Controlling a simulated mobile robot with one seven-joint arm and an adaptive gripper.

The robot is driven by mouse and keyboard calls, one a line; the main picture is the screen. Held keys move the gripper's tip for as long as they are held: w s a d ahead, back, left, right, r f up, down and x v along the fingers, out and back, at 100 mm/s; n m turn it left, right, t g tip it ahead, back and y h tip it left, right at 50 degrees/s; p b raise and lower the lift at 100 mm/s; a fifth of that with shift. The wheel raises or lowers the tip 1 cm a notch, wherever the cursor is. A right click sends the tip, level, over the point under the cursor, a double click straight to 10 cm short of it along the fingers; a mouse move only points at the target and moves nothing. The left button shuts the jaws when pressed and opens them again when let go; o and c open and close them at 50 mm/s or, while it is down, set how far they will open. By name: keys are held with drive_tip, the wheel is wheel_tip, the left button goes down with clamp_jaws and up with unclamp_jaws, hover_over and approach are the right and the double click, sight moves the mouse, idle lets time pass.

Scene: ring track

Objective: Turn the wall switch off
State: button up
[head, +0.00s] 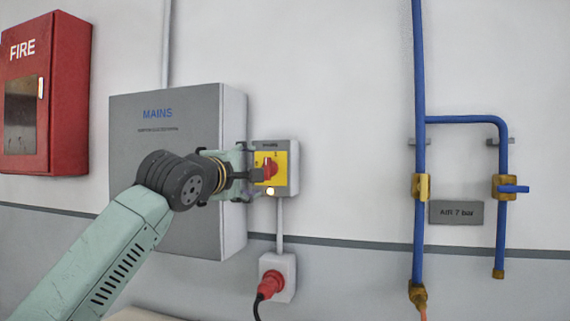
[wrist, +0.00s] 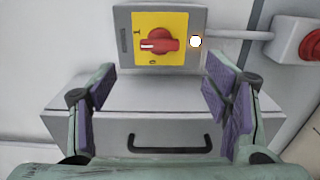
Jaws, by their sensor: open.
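The wall switch (head: 292,180) is a grey box with a yellow plate (head: 278,177) and a red rotary knob (head: 270,165). In the wrist view the red knob (wrist: 163,45) lies horizontally, with a white line at its left end. A small lamp (wrist: 195,41) on the box glows. My gripper (head: 247,172) is just left of the switch in the head view and partly hides it. In the wrist view my gripper (wrist: 158,82) is open and empty, its fingers apart below the knob.
The grey MAINS cabinet (head: 140,150) is left of the switch, with a black handle (wrist: 170,148) on it. A red plug and socket (head: 280,275) hangs below. Blue pipes (head: 419,90) run at right; a red fire box (head: 70,90) is far left. Clear wall lies right of the switch.

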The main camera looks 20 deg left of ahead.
sight(266, 169)
drive_tip(key=w+p, duration=0.4)
drive_tip(key=w, duration=0.5)
drive_tip(key=shift+w+r+p, duration=0.15)
drive_tip(key=shift+w+p, duration=0.15)
drive_tip(key=shift+w, duration=0.4)
drive_tip(key=c, duration=1.2)
drive_tip(key=shift+o, duration=0.2)
